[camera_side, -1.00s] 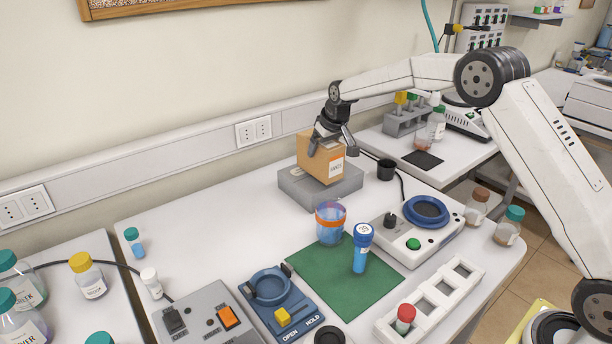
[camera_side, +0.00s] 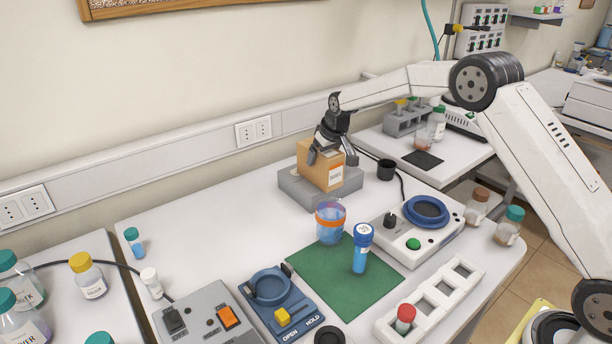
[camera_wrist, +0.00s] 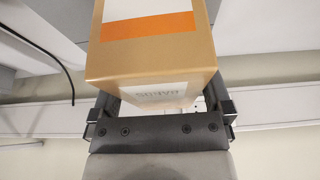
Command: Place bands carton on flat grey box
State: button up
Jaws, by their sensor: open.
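The bands carton (camera_side: 318,165) is a tan cardboard box with a white label. It stands upright on the flat grey box (camera_side: 300,192), which lies at the back of the white table. My gripper (camera_side: 332,158) is open at the top of the carton, with its fingers spread on either side. In the wrist view the carton (camera_wrist: 150,60) shows an orange stripe and a white label, and sits between the two fingers of my gripper (camera_wrist: 160,105). The carton's underside is hidden in the side view.
A black cup (camera_side: 386,169) stands just right of the grey box. Free table lies left of the grey box.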

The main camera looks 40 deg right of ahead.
jog(key=shift+r, duration=0.15)
jog(key=shift+v, duration=6)
